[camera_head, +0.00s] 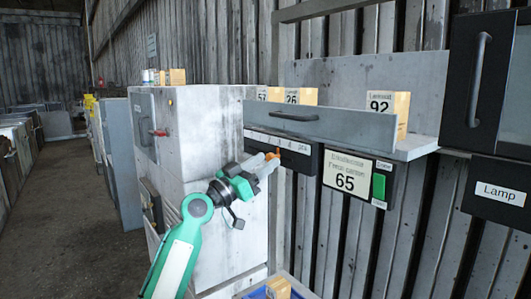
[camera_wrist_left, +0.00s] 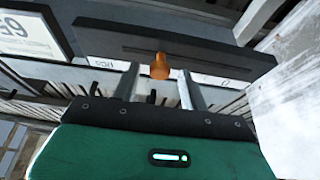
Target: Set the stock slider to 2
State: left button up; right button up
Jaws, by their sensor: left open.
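The stock slider is a dark panel (camera_head: 300,160) with a white scale strip, marked "pcs" at its right, under the shelf. Its orange knob (camera_head: 273,155) shows near the left end of the panel. In the left wrist view the knob (camera_wrist_left: 160,66) shows between the two fingers, in front of the dark panel (camera_wrist_left: 215,55). My left gripper (camera_head: 264,163) is open and comes at the knob from the lower left; I cannot tell whether either finger touches it. The scale numbers are too small to read surely. My right gripper is not in view.
A sign reading 65 (camera_head: 347,174) with a green button (camera_head: 379,187) sits right of the slider. Above is a grey front with a handle (camera_head: 293,116). A shelf holds a box labelled 92 (camera_head: 402,108). A white cabinet (camera_head: 212,120) stands close on the left.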

aim_at(269, 148)
pick_arm(q)
jog(key=shift+w+d+r, duration=0.2)
jog(key=shift+w+d, duration=0.1)
jog(key=shift+d, duration=0.15)
grip_shut()
jog(key=w+a+b, duration=0.1)
jog(key=b, duration=0.1)
jog(key=w+a+b, duration=0.1)
jog(key=w+b, duration=0.1)
jog(key=b, duration=0.1)
jog(key=shift+a+f, duration=0.2)
jog(key=shift+a, duration=0.05)
jog(key=shift+w+a+r+b, duration=0.1)
jog(key=shift+r+b, duration=0.05)
jog(key=shift+b, duration=0.15)
